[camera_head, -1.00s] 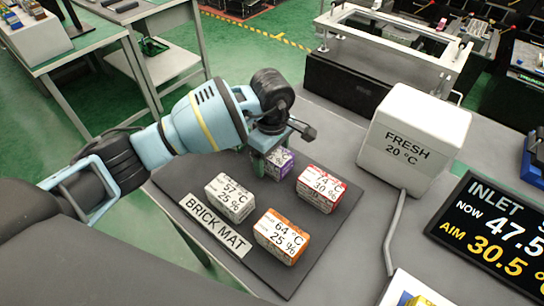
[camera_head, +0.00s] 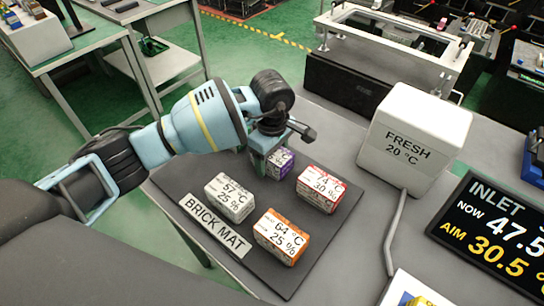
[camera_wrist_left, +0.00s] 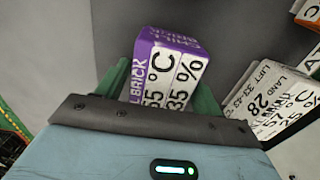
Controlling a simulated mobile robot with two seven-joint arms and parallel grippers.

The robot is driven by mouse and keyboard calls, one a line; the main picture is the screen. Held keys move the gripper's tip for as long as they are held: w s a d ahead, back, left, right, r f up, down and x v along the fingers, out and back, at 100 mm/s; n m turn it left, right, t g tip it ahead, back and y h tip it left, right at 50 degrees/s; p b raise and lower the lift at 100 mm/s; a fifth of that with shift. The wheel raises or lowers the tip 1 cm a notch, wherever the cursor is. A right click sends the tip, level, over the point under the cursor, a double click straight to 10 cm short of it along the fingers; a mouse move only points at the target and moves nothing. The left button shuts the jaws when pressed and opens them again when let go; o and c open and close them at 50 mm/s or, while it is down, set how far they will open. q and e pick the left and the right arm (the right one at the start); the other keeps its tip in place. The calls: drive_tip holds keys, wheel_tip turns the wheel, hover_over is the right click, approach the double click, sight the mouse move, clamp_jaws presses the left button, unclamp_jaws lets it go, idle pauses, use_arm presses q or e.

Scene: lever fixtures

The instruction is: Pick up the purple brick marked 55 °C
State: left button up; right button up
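The purple brick marked 55 °C (camera_wrist_left: 165,65) sits on the dark brick mat (camera_head: 275,278), at its far end. In the head view the brick (camera_head: 281,164) is partly hidden behind my left gripper (camera_head: 262,163). In the left wrist view its white label reads 55 °C and 35 %. The green fingers of my left gripper (camera_wrist_left: 163,92) stand on either side of the brick, very close to its sides. They look open around it; I cannot make out clear contact. My right gripper is not in view.
On the mat are a red brick (camera_head: 321,189) just right, a white brick (camera_head: 230,198) at the left and an orange brick (camera_head: 281,237) nearer. A white FRESH box (camera_head: 415,140) and a dark INLET display (camera_head: 490,235) stand to the right.

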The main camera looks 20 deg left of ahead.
use_arm(q)
drive_tip(key=c, duration=1)
wheel_tip(320, 180, up, 10)
drive_tip(key=shift+r, duration=0.25)
